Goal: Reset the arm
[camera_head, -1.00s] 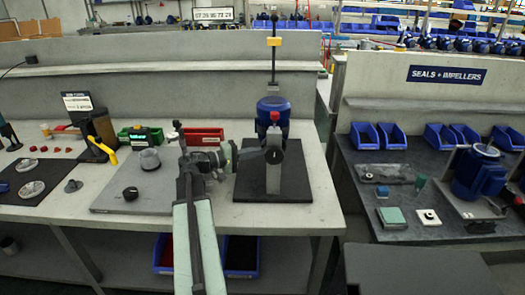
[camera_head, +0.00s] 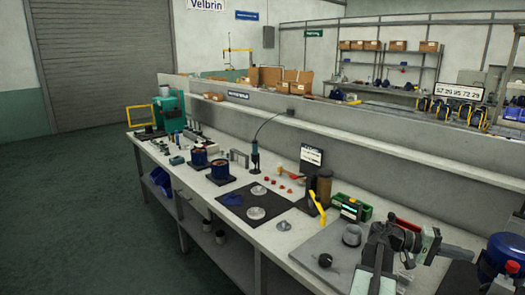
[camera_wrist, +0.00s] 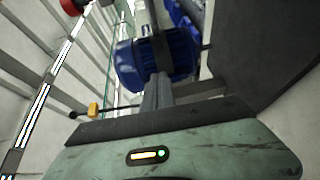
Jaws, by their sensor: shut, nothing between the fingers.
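My arm rises at the lower right of the head view, and my gripper (camera_head: 470,256) points right toward a blue pump (camera_head: 503,250) cut by the picture's right edge. In the wrist view, my gripper (camera_wrist: 157,92) shows as narrow grey fingers closed together with nothing held. Behind the fingers, the blue pump motor (camera_wrist: 160,55) fills the upper middle. Whether the fingertips touch the pump cannot be told.
A green bin (camera_head: 366,211), yellow-handled tool (camera_head: 317,208) and black mat (camera_head: 243,199) with discs lie along the bench (camera_head: 360,280). The floor (camera_head: 80,220) at left is clear.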

